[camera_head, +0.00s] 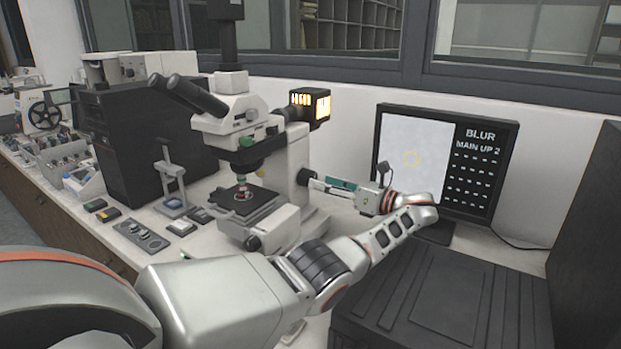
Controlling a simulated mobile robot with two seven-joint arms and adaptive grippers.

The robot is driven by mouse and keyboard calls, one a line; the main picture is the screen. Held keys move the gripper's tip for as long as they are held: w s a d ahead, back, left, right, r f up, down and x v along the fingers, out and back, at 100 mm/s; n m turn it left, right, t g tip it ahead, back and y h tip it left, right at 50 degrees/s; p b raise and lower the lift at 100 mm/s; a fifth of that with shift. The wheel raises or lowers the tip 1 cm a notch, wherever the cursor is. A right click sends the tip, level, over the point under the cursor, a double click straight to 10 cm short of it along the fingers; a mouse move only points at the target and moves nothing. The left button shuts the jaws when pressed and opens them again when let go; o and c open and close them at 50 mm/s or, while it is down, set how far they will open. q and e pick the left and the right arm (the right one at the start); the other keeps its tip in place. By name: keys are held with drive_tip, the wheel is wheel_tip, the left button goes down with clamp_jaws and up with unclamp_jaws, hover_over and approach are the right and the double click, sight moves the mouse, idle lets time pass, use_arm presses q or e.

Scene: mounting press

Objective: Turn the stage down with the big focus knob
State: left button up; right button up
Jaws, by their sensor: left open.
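A white microscope (245,130) stands on the bench, with a dark stage (243,199) under its objective. A small item with a red part (242,189) sits at the stage's middle. My right gripper is not in view.
A monitor (480,185) at the right reads "BLUR" and "MAIN UP 2" beside a pale picture with a faint yellow ring. Another dark knob (253,243) is low on the microscope's base. A black box (130,130) stands left; a dark ribbed case (450,300) lies front right.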

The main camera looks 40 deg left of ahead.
sight(307, 178)
use_arm(q)
drive_tip(key=shift+s+a+p, duration=0.15)
drive_tip(key=shift+a+p, duration=0.05)
drive_tip(key=shift+a, duration=1.1)
drive_tip(key=shift+s+a+p, duration=0.1)
drive_tip(key=shift+a+p, duration=0.05)
drive_tip(key=shift+a, duration=1.15)
drive_tip(key=c, duration=1.1)
